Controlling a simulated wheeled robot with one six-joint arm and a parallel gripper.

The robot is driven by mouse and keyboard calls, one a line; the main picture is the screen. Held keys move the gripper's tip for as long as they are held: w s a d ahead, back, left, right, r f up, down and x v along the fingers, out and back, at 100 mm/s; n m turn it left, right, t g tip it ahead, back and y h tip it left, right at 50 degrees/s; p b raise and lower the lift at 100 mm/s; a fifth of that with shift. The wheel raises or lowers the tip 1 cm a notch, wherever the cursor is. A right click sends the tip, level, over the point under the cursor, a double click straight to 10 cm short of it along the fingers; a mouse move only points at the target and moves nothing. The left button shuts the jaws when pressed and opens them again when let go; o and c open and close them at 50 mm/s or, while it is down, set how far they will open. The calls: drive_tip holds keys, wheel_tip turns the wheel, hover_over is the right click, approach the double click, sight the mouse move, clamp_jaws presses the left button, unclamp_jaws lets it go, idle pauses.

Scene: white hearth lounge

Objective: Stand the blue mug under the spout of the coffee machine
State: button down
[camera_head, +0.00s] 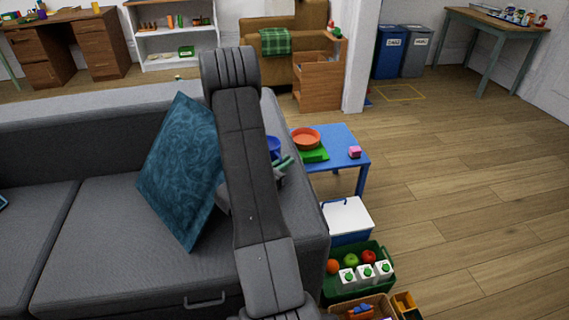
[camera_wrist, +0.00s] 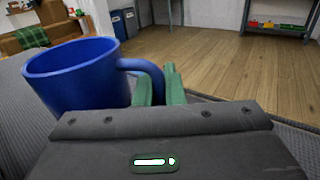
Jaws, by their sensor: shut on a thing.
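The blue mug (camera_wrist: 75,78) fills the left of the wrist view, upright, with its handle toward the right. My gripper (camera_wrist: 160,88) has green fingers and is shut on the mug's handle. In the head view, part of the mug (camera_head: 273,145) shows just right of my arm, with the green fingers of my gripper (camera_head: 283,163) beside it. My arm hides the rest of the mug there. The mug is held up near the sofa's right arm. I see no coffee machine or spout in either view.
A grey sofa (camera_head: 110,255) with a teal cushion (camera_head: 183,170) is at left. Beyond the mug stands a blue table (camera_head: 345,139) with an orange bowl (camera_head: 306,139). A cooler (camera_head: 347,218) and green crate (camera_head: 337,290) stand beside the sofa. The wooden floor at right is clear.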

drive_tip(key=c, duration=1.5)
unclamp_jaws()
drive_tip(key=shift+f, duration=0.1)
